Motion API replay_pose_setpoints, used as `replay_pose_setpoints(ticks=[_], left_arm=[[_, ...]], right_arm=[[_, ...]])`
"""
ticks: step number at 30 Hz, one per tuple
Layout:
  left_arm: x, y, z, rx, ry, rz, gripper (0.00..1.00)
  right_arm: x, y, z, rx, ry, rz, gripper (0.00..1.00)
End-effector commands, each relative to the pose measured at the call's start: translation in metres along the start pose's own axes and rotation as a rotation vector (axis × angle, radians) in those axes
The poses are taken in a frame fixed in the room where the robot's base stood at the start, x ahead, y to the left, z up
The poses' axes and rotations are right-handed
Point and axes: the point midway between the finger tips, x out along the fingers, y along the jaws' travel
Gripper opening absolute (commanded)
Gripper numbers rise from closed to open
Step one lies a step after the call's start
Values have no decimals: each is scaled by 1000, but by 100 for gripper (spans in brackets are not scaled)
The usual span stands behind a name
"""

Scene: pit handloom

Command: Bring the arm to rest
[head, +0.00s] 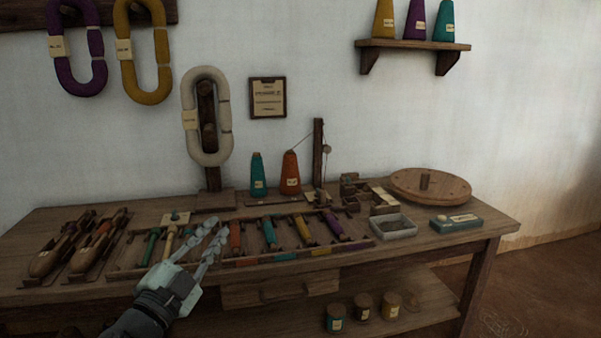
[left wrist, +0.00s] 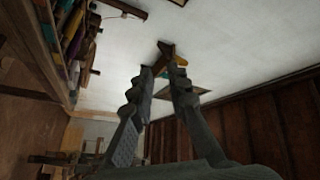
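My left gripper (head: 213,238) reaches in from the bottom left in the head view. It is in front of the table (head: 500,222), with its fingers covering part of the bobbin rack. In the left wrist view its two fingers (left wrist: 162,84) stand apart, with nothing between them. From the head view I cannot tell how high the fingers are above the rack. My right gripper shows in neither view.
The bobbin rack (head: 125,271) holds several coloured bobbins. Two wooden shuttles (head: 50,258) lie at left. A grey tray (head: 394,227), a teal box (head: 456,223) and a round wooden disc (head: 430,185) are at right. Cones (head: 290,172) stand at the back.

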Motion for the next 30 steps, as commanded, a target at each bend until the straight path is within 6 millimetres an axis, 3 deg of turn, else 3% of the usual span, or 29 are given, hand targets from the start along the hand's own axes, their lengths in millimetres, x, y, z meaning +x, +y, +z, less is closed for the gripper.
replay_pose_setpoints(ticks=[1,3,6,9,12,18,21,25,30], left_arm=[[-16,12,34,-82,-143,-9,16],[-43,30,78,-172,-327,-9,16],[-90,63,130,-279,-569,18,16],[-146,101,167,-374,-796,68,16],[-208,141,190,-459,-1009,137,16],[-328,210,196,-604,-1363,305,16],[-371,230,188,-653,-1477,375,16],[-402,245,178,-690,-1558,433,16],[-408,248,176,-698,-1575,445,16]], right_arm=[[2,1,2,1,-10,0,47],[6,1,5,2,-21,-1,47],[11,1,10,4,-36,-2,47],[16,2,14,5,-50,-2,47],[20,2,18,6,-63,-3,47],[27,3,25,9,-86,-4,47],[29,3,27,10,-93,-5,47],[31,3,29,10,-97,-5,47],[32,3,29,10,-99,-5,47]])
